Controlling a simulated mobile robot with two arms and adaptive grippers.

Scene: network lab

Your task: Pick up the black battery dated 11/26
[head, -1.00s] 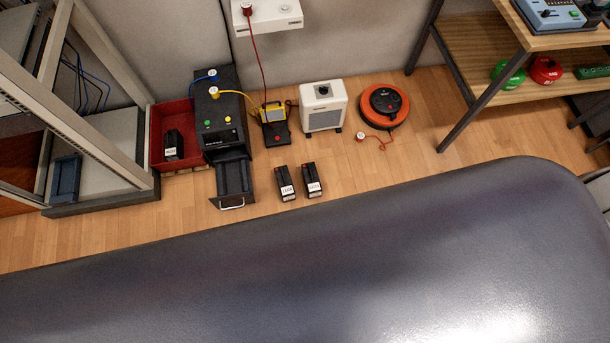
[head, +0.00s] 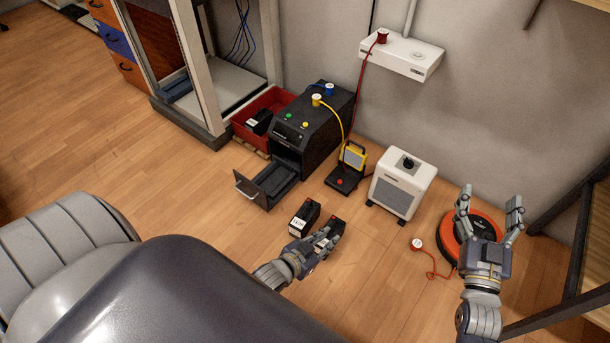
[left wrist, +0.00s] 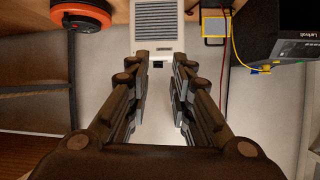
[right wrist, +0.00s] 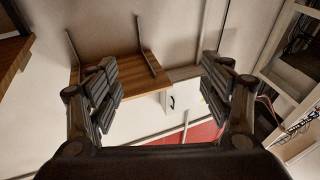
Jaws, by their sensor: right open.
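Two black batteries stand on the wood floor. The left one (head: 305,218) shows a white label whose date I cannot read. The right one (head: 337,225) is partly hidden behind my left gripper (head: 322,244). A third black battery (head: 260,122) lies in the red bin. My left gripper is over or beside the right battery; I cannot tell whether it touches. In the left wrist view its fingers (left wrist: 158,95) are apart with nothing between them. My right gripper (head: 490,207) is open and empty in front of the orange reel; its fingers (right wrist: 160,95) also show in the right wrist view.
A black unit (head: 312,125) with its drawer (head: 265,185) pulled out stands behind the batteries, beside the red bin (head: 243,118). A yellow device (head: 353,156), a white heater (head: 403,183) and an orange reel (head: 452,238) stand to the right. Floor at left is clear.

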